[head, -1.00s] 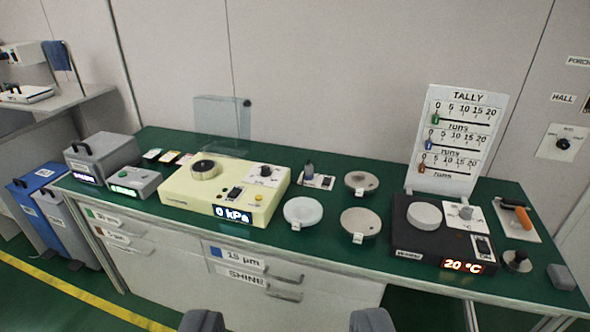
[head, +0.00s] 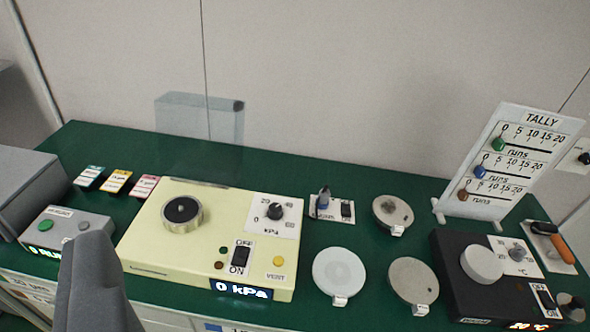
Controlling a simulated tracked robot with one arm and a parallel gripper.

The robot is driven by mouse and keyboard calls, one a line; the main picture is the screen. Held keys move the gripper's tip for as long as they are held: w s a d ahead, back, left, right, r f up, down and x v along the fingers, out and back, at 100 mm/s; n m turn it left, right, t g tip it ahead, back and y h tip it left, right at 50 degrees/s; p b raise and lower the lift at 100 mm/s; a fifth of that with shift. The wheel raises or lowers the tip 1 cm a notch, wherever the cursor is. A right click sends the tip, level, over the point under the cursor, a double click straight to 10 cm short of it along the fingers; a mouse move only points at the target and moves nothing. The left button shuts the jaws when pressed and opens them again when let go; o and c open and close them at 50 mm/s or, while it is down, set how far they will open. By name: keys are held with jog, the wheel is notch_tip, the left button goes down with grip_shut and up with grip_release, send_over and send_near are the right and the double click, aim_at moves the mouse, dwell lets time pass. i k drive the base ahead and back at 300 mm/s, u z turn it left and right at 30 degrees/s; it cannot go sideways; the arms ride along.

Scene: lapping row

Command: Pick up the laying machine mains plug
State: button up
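I cannot make out a mains plug anywhere in the head view. No machine carries a name I can read as the laying machine. A cream machine (head: 150,245) with a black knob, an ON/OFF switch and a "0 kPa" display stands on the green bench. A black machine (head: 455,285) with a white disc on top stands at the right. One grey finger of my gripper (head: 95,285) shows at the lower left, in front of the grey box with the green button. The other finger does not show clearly, so its opening is unclear. I see nothing held.
A grey case (head: 22,185) stands at the far left, beside the grey button box (head: 65,235). A clear panel (head: 200,120) stands at the back. Several round discs, a tally board (head: 508,160) and an orange-handled tool (head: 562,248) fill the right.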

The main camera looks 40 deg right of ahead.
aim_at(324, 194)
jog(key=z, duration=0.45)
jog(key=i, duration=1.25)
jog(key=z, duration=0.8)
